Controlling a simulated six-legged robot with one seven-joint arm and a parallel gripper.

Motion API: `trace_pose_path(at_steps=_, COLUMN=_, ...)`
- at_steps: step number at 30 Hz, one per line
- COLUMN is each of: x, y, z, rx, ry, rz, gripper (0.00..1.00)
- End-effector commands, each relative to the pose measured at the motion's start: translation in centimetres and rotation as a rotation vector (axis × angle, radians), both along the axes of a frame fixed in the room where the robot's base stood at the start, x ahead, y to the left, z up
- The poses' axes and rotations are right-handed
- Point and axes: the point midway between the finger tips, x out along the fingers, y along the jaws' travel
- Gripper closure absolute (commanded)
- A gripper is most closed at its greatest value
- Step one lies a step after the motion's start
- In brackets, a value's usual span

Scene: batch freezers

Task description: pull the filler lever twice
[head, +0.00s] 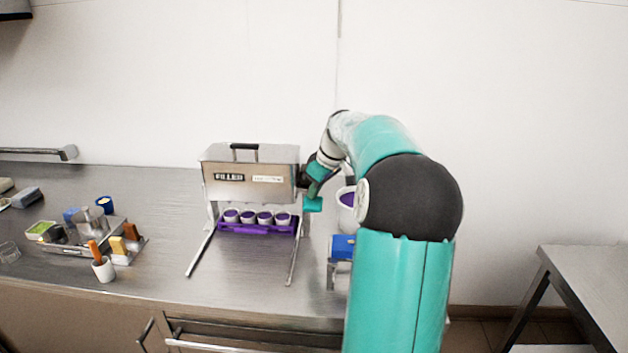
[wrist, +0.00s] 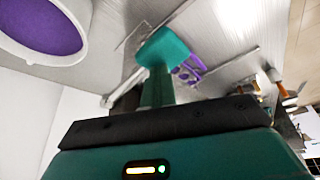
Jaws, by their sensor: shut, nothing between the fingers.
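The filler (head: 250,180) is a steel box on thin legs, with a handle on its lid. A purple tray (head: 257,229) with several white cups of purple filling sits under it; part of the tray also shows in the wrist view (wrist: 188,72). My gripper (head: 313,204) is at the filler's right side, with its teal fingers together and empty. The fingers also show in the wrist view (wrist: 162,47). A pale bar with a round end (wrist: 108,101) shows beside them; I cannot tell whether it is the lever. In the head view, no lever is clearly visible near my wrist.
A white tub with purple contents (head: 347,197) stands right of my gripper and is close in the wrist view (wrist: 70,50). A blue item (head: 342,247) is below it. A cup with an orange-handled tool (head: 104,270) stands left. The counter's front middle is clear.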

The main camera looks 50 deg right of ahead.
Motion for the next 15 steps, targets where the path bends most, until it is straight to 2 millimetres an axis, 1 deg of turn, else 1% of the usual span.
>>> trace_pose_path(at_steps=15, x=0.0, y=0.0, z=3.8, rx=-0.001, ry=-0.002, rz=0.001, gripper=1.00)
